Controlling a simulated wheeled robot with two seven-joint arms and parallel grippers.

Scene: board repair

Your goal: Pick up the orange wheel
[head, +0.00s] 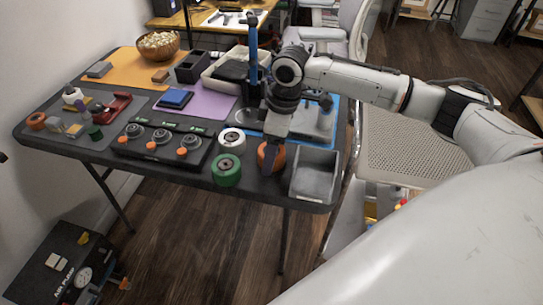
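The orange wheel (279,158) stands near the front edge of the table, right of the green wheel. My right gripper (269,160) points down at the orange wheel, with a dark finger in front of it and covering its middle. The other finger is hidden, so I cannot tell whether the gripper is closed on the wheel. The wheel appears to be at table level. My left gripper is not in view.
A green wheel (226,171) and a white wheel (232,140) lie to the left. A grey open bin (316,176) sits close on the right. A black tray (155,153) with several round parts is further left. A blue upright post (253,45) stands behind the gripper.

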